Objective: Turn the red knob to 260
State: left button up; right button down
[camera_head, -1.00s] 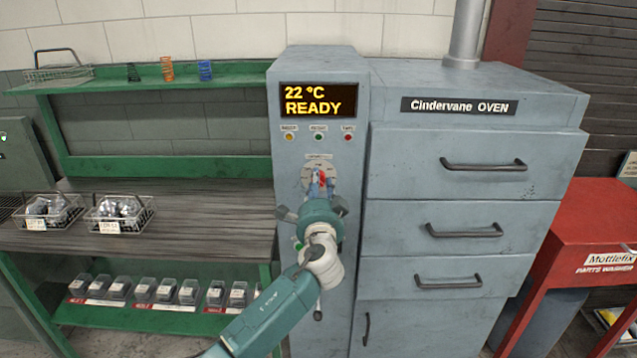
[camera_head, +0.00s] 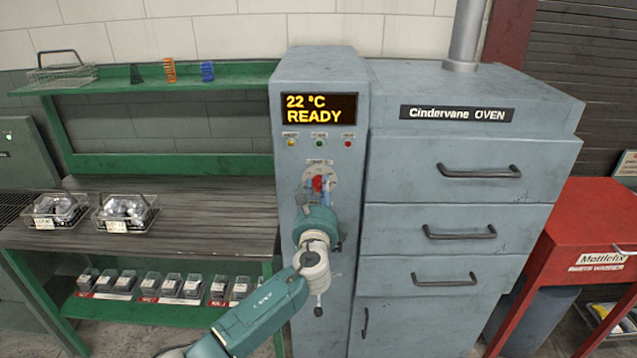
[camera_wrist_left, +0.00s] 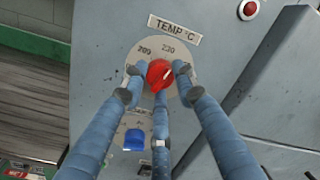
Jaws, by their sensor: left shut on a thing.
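The red knob (camera_head: 318,184) sits on a round dial plate on the oven's control column, below the display. In the left wrist view the knob (camera_wrist_left: 159,75) shows between blue fingers, under a "TEMP °C" label (camera_wrist_left: 175,29). Numbers that look like 200 and 230 show on the dial plate (camera_wrist_left: 153,44); the rest of the scale is hidden by the fingers. My left gripper (camera_head: 318,190) is shut on the red knob, with its fingers around it. The display (camera_head: 319,109) reads "22 °C READY". My right gripper is not in view.
A blue knob or switch (camera_wrist_left: 134,139) sits just below the dial. The oven's drawers with handles (camera_head: 480,171) are to the right. A bench with wire baskets (camera_head: 126,213) is to the left, and a red parts washer (camera_head: 597,230) at far right.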

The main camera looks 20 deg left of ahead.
pick_arm(q)
jog(key=m+p, duration=0.3)
jog(key=m, duration=0.2)
jog(key=shift+d, duration=0.15)
jog(key=shift+s+f+m+h+p, duration=0.15)
jog(key=shift+m+h+p, duration=0.35)
jog(key=shift+m, duration=0.4)
jog(key=shift+f, duration=0.2)
jog(key=o, duration=1.1)
jog(key=shift+o, duration=0.2)
jog(key=shift+r, duration=0.1)
jog(key=shift+y, duration=0.3)
jog(key=v, duration=1.1)
jog(key=shift+s+r, duration=0.2)
jog(key=shift+s, duration=0.2)
